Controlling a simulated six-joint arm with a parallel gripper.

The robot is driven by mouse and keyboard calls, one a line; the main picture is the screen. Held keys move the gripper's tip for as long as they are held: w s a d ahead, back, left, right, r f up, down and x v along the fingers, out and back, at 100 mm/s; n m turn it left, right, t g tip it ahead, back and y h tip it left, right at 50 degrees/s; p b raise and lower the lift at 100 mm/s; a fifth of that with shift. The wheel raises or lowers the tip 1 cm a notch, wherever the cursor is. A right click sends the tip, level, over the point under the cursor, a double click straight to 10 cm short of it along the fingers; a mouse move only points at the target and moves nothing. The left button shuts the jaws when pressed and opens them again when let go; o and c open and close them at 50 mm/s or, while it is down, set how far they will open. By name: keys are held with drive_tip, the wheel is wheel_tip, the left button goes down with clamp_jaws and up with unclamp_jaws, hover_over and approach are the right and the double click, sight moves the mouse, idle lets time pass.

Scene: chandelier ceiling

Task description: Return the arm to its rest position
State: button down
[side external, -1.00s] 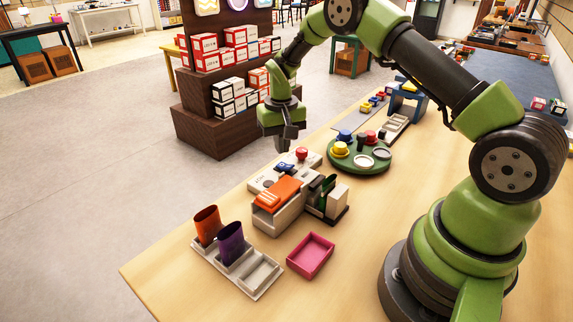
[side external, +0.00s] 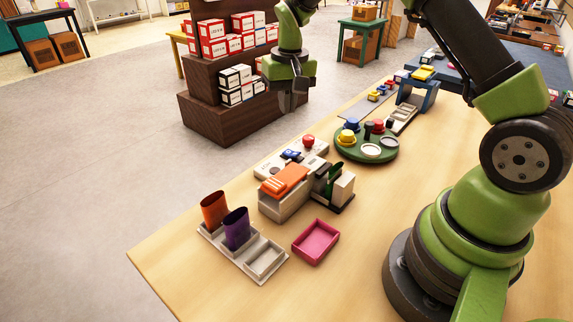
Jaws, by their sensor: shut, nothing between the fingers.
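My green arm stands on the wooden table (side external: 340,285) at the right and reaches up and across, its upper part cut off by the top edge of the view. My gripper (side external: 287,106) points down, with its dark fingers together and nothing between them. It hangs in the air above and beyond the table's far-left edge, in front of the shelf in the picture. It is clear of all the objects on the table.
On the table are a panel with a red button (side external: 308,141), a grey box with an orange top (side external: 284,190), a green turntable (side external: 366,148), orange (side external: 214,210) and purple (side external: 236,229) cups in a grey tray (side external: 265,262), a pink tray (side external: 316,243) and a blue stand (side external: 418,92). A shelf of boxes (side external: 220,118) stands behind on the floor.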

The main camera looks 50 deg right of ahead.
drive_tip(key=s+a+r+t, duration=0.2)
drive_tip(key=s+a+r, duration=0.1)
drive_tip(key=s+r, duration=0.3)
drive_tip(key=s+a+r+t, duration=0.1)
drive_tip(key=s+a+r, duration=0.2)
drive_tip(key=r, duration=0.6)
drive_tip(key=s+a+n+t+y, duration=0.1)
drive_tip(key=s+a, duration=0.1)
drive_tip(key=s, duration=0.5)
drive_tip(key=s+a+r+t+y, duration=0.1)
drive_tip(key=s+a+t, duration=0.1)
drive_tip(key=s, duration=0.6)
drive_tip(key=shift+a+r+n+t, duration=0.25)
drive_tip(key=shift+r+n+t, duration=0.05)
drive_tip(key=shift+n, duration=0.1)
